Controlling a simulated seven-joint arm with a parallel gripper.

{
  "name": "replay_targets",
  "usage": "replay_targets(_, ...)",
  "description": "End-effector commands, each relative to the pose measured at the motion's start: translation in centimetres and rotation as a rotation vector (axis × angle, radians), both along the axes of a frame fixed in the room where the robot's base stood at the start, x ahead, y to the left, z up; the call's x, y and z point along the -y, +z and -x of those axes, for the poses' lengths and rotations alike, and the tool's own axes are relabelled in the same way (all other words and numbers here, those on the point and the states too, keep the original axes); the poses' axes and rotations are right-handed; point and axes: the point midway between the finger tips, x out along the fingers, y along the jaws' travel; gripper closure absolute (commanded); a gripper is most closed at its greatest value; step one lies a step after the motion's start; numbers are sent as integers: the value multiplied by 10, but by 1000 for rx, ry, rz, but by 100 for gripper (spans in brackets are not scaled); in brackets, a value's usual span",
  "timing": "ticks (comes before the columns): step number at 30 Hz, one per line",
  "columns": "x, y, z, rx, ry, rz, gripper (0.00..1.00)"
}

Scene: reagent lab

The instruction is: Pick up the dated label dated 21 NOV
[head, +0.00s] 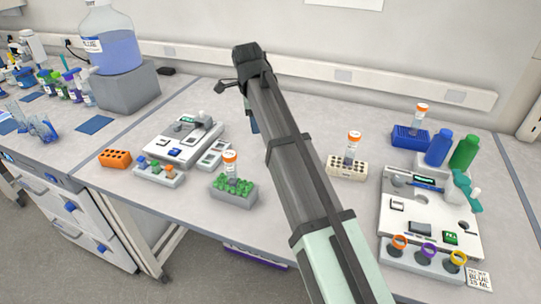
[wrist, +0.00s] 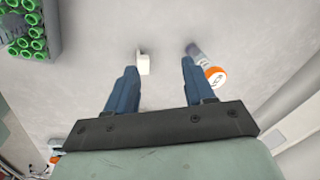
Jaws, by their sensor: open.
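My gripper (wrist: 158,68) is open, its two blue fingers pointing at the grey bench in the wrist view. A small white piece (wrist: 143,62) stands out between the fingertips, close to the left one; I cannot read any date on it, so I cannot tell whether it is the 21 NOV label. In the head view my arm hides most of the gripper and the bench behind it; only a bit of blue finger (head: 252,124) shows at the arm's left edge. No 21 NOV text is legible in either view.
An orange-capped tube (wrist: 208,65) is close to the right finger. A green-holed rack (wrist: 30,32) is at upper left; a grey rack with green (head: 233,190) shows in the head view. A cream rack (head: 347,166) and a white device (head: 430,215) stand right of my arm.

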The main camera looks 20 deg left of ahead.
Motion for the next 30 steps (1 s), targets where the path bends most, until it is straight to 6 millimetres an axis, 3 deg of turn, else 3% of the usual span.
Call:
replay_targets(4, 35, 13, -8, -109, -167, -9, 47)
replay_targets(11, 53, 14, -8, -171, -260, -7, 47)
replay_targets(24, 53, -53, -7, -171, -259, -7, 47)
replay_targets(30, 52, -66, -7, -170, -259, -8, 47)
